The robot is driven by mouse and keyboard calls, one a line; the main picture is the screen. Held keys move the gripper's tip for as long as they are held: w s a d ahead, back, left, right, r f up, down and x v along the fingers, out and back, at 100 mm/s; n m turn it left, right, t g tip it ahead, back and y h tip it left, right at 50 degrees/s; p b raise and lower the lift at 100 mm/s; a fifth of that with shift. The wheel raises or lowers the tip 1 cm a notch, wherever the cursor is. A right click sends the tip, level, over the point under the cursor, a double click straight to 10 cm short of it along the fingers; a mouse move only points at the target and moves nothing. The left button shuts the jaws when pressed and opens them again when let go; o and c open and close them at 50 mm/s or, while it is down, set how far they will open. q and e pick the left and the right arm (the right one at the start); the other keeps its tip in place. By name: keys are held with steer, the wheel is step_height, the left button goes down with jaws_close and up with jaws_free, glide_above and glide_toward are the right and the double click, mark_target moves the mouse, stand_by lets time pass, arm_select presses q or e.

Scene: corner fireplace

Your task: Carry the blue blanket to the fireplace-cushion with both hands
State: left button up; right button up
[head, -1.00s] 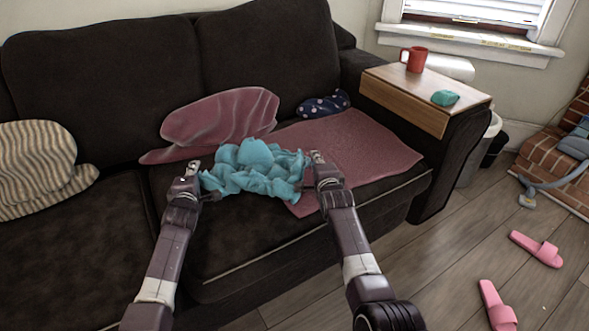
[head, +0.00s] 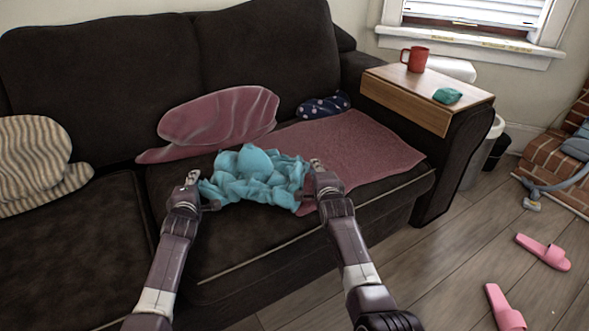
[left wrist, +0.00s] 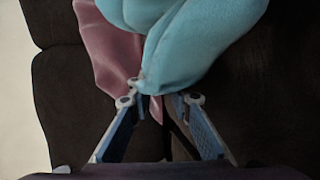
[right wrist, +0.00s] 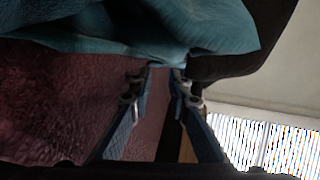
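The blue blanket (head: 255,180) is a crumpled turquoise bundle over the dark sofa seat, between my two grippers. My left gripper (head: 196,184) is at its left end, with its fingertips on the cloth; the blanket also shows in the left wrist view (left wrist: 200,40). My right gripper (head: 314,172) is at its right end, its fingers close together at the cloth edge; the blanket fills the top of the right wrist view (right wrist: 150,30). Both appear shut on cloth, though the tips are partly hidden. A blue-grey cushion (head: 576,148), perhaps the fireplace-cushion, is partly visible on the brick hearth.
A pink pillow (head: 215,120) and pink mat (head: 355,145) lie on the sofa (head: 90,240). The wooden armrest tray (head: 405,95) holds a red mug (head: 415,59). A bin (head: 482,155) stands beside the sofa.

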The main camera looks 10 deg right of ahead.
arm_select(q)
steer(key=shift+d, duration=0.2)
arm_select(e)
steer(key=shift+s+f, duration=0.15)
steer(key=shift+f, duration=0.3)
arm_select(q)
steer(key=o, duration=0.5)
steer(key=shift+a, duration=0.45)
arm_select(e)
steer(key=shift+d+r, duration=0.1)
steer(key=shift+d, duration=0.45)
arm_select(q)
steer(key=shift+o, duration=0.2)
steer(key=shift+a+f, duration=0.1)
arm_select(e)
steer(key=shift+o, duration=0.5)
arm_select(q)
steer(key=shift+a, duration=0.1)
arm_select(e)
steer(key=o, duration=0.4)
steer(key=shift+d+r, duration=0.1)
arm_select(q)
steer(key=shift+s, duration=0.1)
steer(key=v, duration=1.2)
steer(key=shift+a, duration=0.1)
arm_select(e)
steer(key=shift+v, duration=5.95)
